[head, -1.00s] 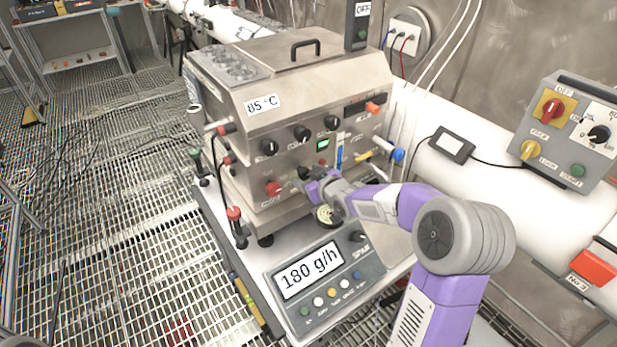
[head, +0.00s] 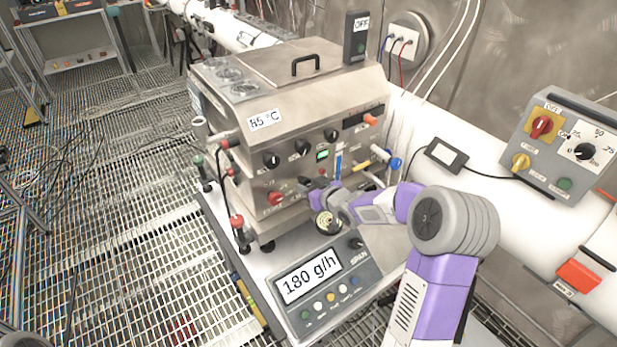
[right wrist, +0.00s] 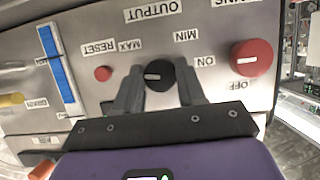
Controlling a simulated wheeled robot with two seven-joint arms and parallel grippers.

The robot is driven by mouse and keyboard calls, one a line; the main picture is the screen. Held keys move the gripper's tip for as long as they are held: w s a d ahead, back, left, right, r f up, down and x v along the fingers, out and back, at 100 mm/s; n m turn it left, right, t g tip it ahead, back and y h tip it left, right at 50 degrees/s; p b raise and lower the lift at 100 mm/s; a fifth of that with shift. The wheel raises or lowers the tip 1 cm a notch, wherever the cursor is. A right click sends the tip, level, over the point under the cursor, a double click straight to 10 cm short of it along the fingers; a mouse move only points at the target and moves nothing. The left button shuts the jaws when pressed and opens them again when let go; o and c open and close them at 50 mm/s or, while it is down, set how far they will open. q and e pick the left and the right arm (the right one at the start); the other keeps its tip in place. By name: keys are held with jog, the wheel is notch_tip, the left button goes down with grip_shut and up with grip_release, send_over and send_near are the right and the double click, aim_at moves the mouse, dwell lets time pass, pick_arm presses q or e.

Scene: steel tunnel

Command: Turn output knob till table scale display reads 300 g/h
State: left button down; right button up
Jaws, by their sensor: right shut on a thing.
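The black output knob (right wrist: 158,76) sits on the steel front panel under the upside-down label OUTPUT in the right wrist view. Its white mark lies nearly level in that picture. My right gripper (right wrist: 160,90) has one finger on each side of the knob and is shut on it. In the head view my right gripper (head: 318,188) is at the lower front of the machine (head: 290,125) and hides the knob. The table scale display (head: 309,275) reads 180 g/h. My left gripper is not in view.
A red knob (right wrist: 251,58) and a small red RESET button (right wrist: 103,73) flank the output knob. A round dish (head: 328,222) stands on the scale below my gripper. A grey control box (head: 570,145) is at the right, by a white pipe.

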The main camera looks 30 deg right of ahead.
jog(key=m+y+p, duration=0.1)
jog(key=m+p, duration=0.1)
jog(key=p, duration=0.3)
jog(key=m+y+p, duration=0.2)
jog(key=p, duration=0.4)
jog(key=shift+d+r, duration=0.15)
jog(key=shift+m+y+p, duration=0.3)
jog(key=shift+m+p, duration=0.3)
jog(key=shift+m, duration=0.1)
jog(key=shift+f+m+t+y+p, duration=0.2)
jog(key=shift+m+t+y+p, duration=0.15)
jog(key=shift+m+p, duration=0.2)
jog(key=o, duration=1.1)
jog(key=shift+c, duration=0.2)
